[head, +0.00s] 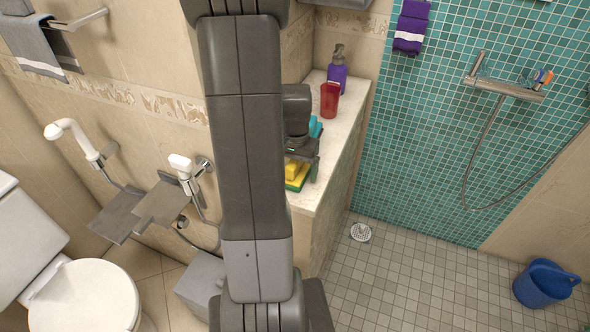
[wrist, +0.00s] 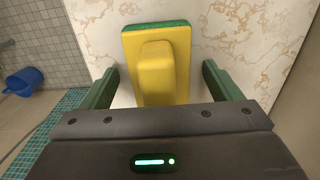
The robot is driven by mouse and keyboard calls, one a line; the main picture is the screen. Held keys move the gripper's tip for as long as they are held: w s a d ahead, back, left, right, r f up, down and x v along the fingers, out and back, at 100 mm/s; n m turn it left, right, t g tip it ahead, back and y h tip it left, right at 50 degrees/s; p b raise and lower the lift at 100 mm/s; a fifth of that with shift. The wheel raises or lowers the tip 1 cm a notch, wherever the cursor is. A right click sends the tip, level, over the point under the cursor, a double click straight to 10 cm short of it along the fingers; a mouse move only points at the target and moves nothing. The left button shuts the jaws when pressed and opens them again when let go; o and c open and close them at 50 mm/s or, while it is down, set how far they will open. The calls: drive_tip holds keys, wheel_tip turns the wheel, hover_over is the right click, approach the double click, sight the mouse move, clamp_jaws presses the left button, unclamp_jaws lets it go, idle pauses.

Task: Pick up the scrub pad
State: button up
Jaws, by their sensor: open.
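The scrub pad is yellow with a green underside and a raised yellow block on top. In the wrist view the scrub pad (wrist: 183,42) lies on a pale marbled counter, its long side running away from my gripper. My gripper (wrist: 160,68) is open, with one green finger on each side of the pad's near part and a gap on both sides. The pad's near end is hidden by the gripper body. In the head view the pad (head: 297,184) shows on the counter's near part, partly hidden by my arm and gripper.
A teal object (head: 315,128) shows beside my wrist. The counter's right edge drops to a tiled floor with a blue bucket (head: 543,285).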

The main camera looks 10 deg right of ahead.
drive_tip(key=c, duration=1.1)
wheel_tip(320, 180, up, 10)
drive_tip(key=o, duration=0.4)
drive_tip(key=c, duration=0.3)
